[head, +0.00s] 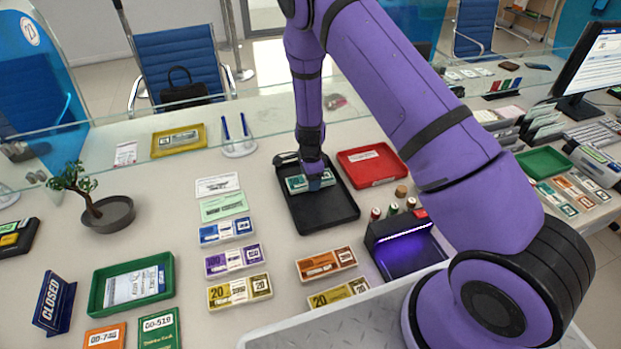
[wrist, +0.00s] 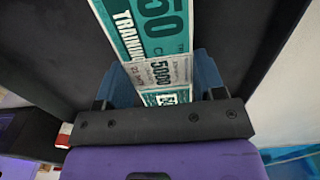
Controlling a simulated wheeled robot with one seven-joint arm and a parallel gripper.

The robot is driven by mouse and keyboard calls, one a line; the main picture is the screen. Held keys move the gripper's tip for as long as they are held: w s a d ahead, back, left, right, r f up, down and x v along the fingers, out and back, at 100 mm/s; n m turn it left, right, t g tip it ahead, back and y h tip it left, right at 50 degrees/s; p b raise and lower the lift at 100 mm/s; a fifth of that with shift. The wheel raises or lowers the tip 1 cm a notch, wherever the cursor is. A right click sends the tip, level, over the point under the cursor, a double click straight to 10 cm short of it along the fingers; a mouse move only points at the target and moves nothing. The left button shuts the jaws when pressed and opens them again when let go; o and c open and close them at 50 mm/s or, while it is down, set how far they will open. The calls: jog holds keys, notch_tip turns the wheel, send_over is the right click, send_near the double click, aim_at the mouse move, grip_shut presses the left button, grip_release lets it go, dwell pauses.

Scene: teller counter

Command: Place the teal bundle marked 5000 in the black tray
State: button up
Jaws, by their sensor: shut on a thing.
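The teal bundle (head: 297,184) is in my gripper (head: 318,181), over the back part of the black tray (head: 328,213). In the wrist view, the bundle (wrist: 150,40) has a pale band marked 5000 between the two blue fingers of my gripper (wrist: 155,85). The gripper is shut on the bundle, and the dark floor of the tray (wrist: 240,35) fills the background around it. I cannot tell whether the bundle touches the tray floor.
Blue (head: 226,232), purple (head: 233,260) and orange (head: 326,263) bundles lie left and in front. A glass screen (head: 290,122) crosses behind.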

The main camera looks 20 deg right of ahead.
jog(key=shift+f, duration=0.2)
jog(key=o, duration=1)
jog(key=shift+o, duration=0.2)
jog(key=s+r+n+t+y, duration=0.1)
jog(key=s+r+n, duration=0.1)
jog(key=r, duration=1.2)
jog(key=s+r+n+y, duration=0.1)
jog(key=s+r+n, duration=0.1)
jog(key=r, duration=1.1)
jog(key=s+d+r+n+t, duration=0.1)
jog(key=s+r+n, duration=0.1)
jog(key=s+r, duration=0.35)
jog(key=s+d+r+n, duration=0.2)
jog(key=s+r+n, duration=0.1)
jog(key=r, duration=0.5)
jog(key=s+d+r+n+t+h, duration=0.1)
jog(key=s+r+n, duration=0.3)
jog(key=s, duration=0.7)
jog(key=s+d+r+n+t+h, duration=0.1)
jog(key=s+r+n, duration=0.4)
jog(key=s, duration=0.6)
jog(key=shift+s+d+r+t, duration=0.3)
jog(key=shift+d+r+t, duration=0.25)
jog(key=shift+d, duration=0.4)
